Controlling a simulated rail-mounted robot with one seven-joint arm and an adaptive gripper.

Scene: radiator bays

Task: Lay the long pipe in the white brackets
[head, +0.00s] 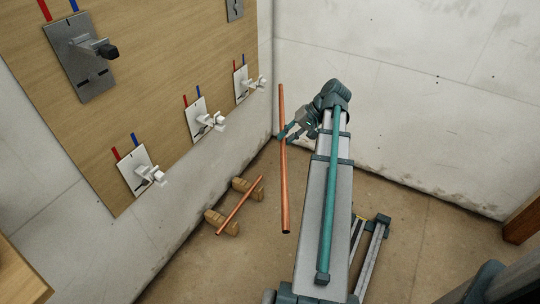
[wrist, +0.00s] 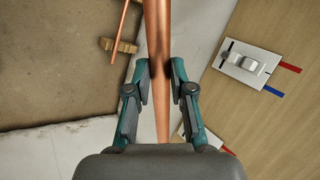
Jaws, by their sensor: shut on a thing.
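The long copper pipe (head: 284,170) is held in the air by my gripper (head: 284,133), well to the right of the wooden panel. It hangs steeply in the head view. In the wrist view my gripper (wrist: 160,72) is shut around the long pipe (wrist: 158,25), which runs between its fingers. Several white brackets sit on the panel on pale plates: a lower left one (head: 150,175), a middle one (head: 210,122) and an upper right one (head: 250,84). They look empty. One white bracket (wrist: 247,62) also shows at the right of the wrist view.
A shorter copper pipe (head: 240,205) lies on two wooden blocks (head: 223,222) on the floor below the panel. A dark grey plate with a black-tipped fitting (head: 82,58) is higher on the panel (head: 150,70). Red and blue stubs stand above the plates. The air between pipe and panel is clear.

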